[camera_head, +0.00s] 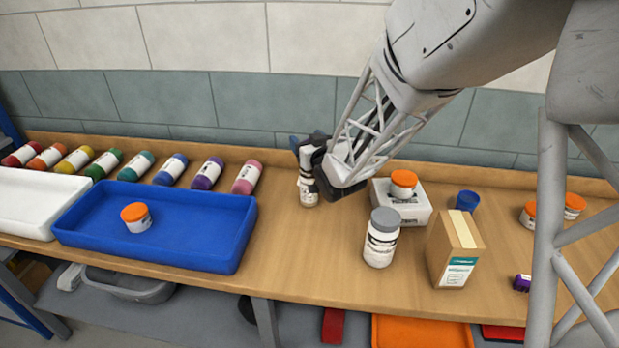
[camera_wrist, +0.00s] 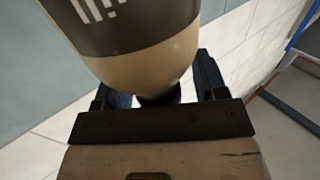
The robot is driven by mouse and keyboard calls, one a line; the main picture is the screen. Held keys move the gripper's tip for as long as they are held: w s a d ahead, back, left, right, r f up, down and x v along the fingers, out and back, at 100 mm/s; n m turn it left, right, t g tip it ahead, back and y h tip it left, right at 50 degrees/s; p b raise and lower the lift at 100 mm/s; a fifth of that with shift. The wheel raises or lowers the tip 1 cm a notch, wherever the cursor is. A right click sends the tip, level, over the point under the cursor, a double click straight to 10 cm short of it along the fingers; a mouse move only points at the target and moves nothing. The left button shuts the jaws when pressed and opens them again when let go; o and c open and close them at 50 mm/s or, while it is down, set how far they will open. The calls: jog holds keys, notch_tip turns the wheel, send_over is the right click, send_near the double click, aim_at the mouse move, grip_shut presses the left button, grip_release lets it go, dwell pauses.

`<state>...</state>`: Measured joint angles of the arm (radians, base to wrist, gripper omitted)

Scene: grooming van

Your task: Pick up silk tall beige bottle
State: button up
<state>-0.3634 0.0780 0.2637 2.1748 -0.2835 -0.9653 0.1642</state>
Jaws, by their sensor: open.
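A beige bottle with a dark label band and white print (camera_wrist: 140,65) fills the upper middle of the wrist view. Its dark narrow end lies close to the gripper bar. My gripper (camera_wrist: 158,90) is open, with one finger on each side of that end; I cannot tell whether either touches it. In the head view my gripper (camera_head: 308,158) is at the back of the bench, over the top of a pale labelled bottle (camera_head: 308,190) that stands upright. The gripper hides most of this bottle's upper part.
A grey-lidded white jar (camera_head: 381,240), a white box with an orange-lidded jar on it (camera_head: 403,207), and a brown carton (camera_head: 453,252) stand right of the gripper. A blue tray (camera_head: 190,250) and several coloured bottles lie left. The wall is close behind.

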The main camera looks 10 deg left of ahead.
dwell(0.6)
grip_shut()
